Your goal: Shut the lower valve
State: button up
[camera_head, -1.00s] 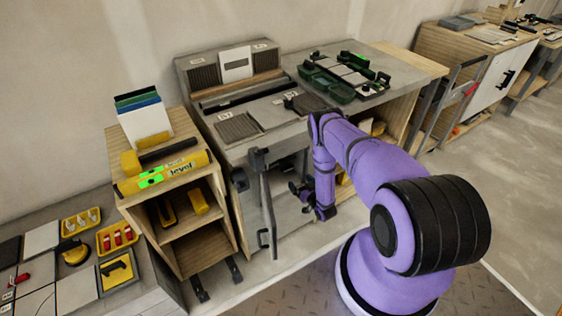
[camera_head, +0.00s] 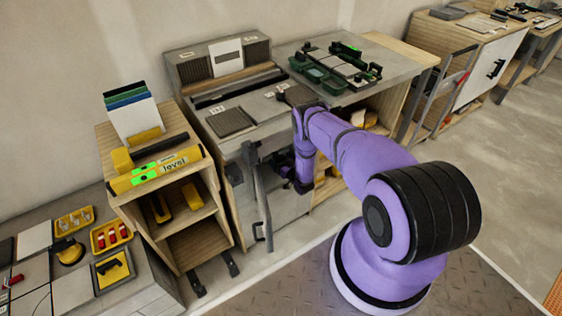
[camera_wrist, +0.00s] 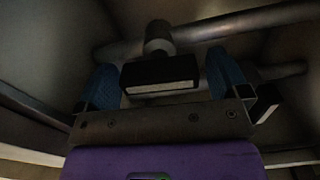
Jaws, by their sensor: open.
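In the wrist view a grey pipe (camera_wrist: 235,27) crosses a dark cabinet interior. A round stem (camera_wrist: 158,38) sits on it, with a black block (camera_wrist: 160,72) with a pale lower edge in front, apparently a valve and its handle. Only this one valve shows, and I cannot tell whether it is the lower one. My gripper (camera_wrist: 163,84) is open, its blue pads on either side of the black block; contact is not visible. In the head view my gripper (camera_head: 290,178) is mostly hidden inside the open cabinet under the workbench.
The open cabinet door (camera_head: 261,192) stands out just left of my arm. A wooden shelf unit (camera_head: 168,205) with a yellow level (camera_head: 160,168) is further left. The workbench top (camera_head: 285,55) is above my forearm. Open floor (camera_head: 480,170) lies to the right.

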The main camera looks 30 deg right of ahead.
jog(key=c, duration=0.9)
jog(key=shift+c, duration=0.2)
